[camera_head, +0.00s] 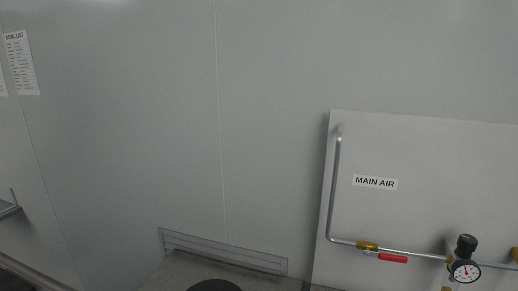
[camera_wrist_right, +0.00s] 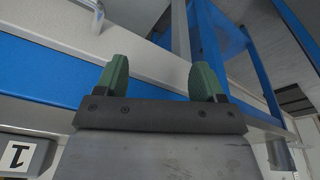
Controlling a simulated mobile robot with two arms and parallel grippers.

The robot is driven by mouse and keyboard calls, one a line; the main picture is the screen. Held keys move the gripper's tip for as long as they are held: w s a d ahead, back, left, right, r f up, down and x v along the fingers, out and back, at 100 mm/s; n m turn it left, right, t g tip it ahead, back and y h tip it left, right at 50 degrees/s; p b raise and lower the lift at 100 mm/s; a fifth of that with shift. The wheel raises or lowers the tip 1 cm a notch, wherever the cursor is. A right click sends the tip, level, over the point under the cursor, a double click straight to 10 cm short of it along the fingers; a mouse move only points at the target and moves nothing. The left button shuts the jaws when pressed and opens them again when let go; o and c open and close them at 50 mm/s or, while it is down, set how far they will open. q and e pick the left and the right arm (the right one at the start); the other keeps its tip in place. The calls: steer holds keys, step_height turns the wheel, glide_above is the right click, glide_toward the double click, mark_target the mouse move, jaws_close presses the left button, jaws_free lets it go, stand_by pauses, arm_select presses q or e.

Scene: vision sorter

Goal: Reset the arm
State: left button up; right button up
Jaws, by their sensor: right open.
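My right gripper (camera_wrist_right: 160,80) shows in the right wrist view with its two green fingers spread wide apart and nothing between them. Its dark mounting bar lies across the middle of that view. Behind the fingers is a blue and pale grey structure (camera_wrist_right: 45,72), apart from the fingers as far as I can tell. Neither gripper shows in the head view, and my left gripper is in no view.
The head view faces a grey wall (camera_head: 120,120) with a "MAIN AIR" panel (camera_head: 425,150), a pipe, a red-handled valve (camera_head: 393,258) and a gauge (camera_head: 464,270).

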steer(key=s+d+f+b, duration=0.1)
steer(key=s+f+b, duration=0.1)
steer(key=s+f, duration=0.4)
steer(key=s+d+f+g+b, duration=0.1)
steer(key=s+f, duration=0.5)
steer(key=f, duration=0.7)
steer(key=s+d+f+b, duration=0.1)
steer(key=s+f+b, duration=0.1)
steer(key=s+f, duration=0.4)
step_height(320, 180, down, 4)
steer(key=shift+s+g+b, duration=0.15)
steer(key=shift+g+b, duration=0.15)
steer(key=shift+d, duration=0.1)
stand_by(0.6)
